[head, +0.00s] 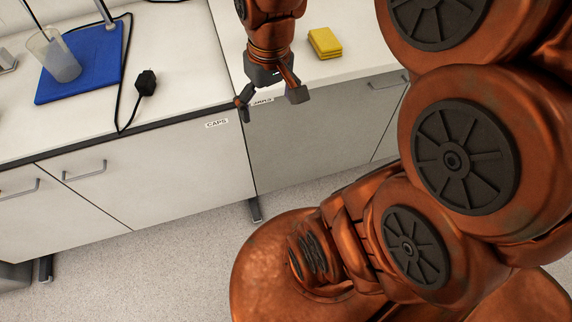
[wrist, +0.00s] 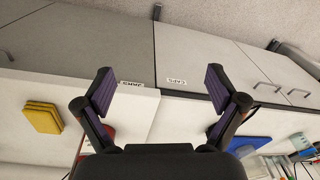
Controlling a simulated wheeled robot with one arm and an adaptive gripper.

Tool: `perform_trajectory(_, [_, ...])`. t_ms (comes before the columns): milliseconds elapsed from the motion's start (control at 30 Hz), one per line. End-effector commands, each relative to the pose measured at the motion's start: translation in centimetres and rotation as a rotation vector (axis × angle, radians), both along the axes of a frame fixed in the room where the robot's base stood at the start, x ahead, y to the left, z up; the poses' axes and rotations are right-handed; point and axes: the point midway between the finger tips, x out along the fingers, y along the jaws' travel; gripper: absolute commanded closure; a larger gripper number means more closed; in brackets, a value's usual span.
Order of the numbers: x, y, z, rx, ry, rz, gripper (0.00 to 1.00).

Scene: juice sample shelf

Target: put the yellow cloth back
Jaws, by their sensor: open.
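The yellow cloth (head: 325,43) lies folded in a stack on the white counter, near its front edge, in the upper middle of the head view. It also shows at the left of the wrist view (wrist: 42,117). My gripper (head: 272,103) is open and empty, in front of the counter edge and to the left of the cloth in the head view. Its two spread fingers (wrist: 162,92) show in the wrist view with nothing between them. The gripper is apart from the cloth.
A blue mat (head: 82,82) holds a clear cup (head: 54,56) at the left. A black plug (head: 146,83) with its cable lies on the counter. Drawer fronts labelled CAPS (head: 217,123) and another partly hidden label face the open floor (head: 160,270).

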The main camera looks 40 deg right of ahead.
Motion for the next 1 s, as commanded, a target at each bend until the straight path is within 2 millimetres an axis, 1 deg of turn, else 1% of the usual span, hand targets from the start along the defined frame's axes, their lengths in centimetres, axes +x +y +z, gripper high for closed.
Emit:
perform_trajectory(33, [-2.1, 1.6, -0.5, -0.005, 0.031, 0.024, 0.05])
perform_trajectory(67, [-3.3, 2.3, -0.7, -0.007, 0.048, 0.031, 0.05])
perform_trajectory(100, [-4.9, 3.2, -1.0, -0.011, 0.071, 0.041, 0.05])
perform_trajectory(200, [-8.5, 4.5, -1.9, -0.024, 0.127, 0.056, 0.05])
perform_trajectory(300, [-11.0, 5.2, -2.5, -0.035, 0.164, 0.063, 0.05])
perform_trajectory(400, [-12.5, 5.4, -2.9, -0.042, 0.186, 0.068, 0.05])
perform_trajectory(533, [-13.1, 5.5, -3.0, -0.044, 0.193, 0.067, 0.05])
perform_trajectory(1000, [-13.0, 5.5, -3.0, -0.043, 0.194, 0.067, 0.05])
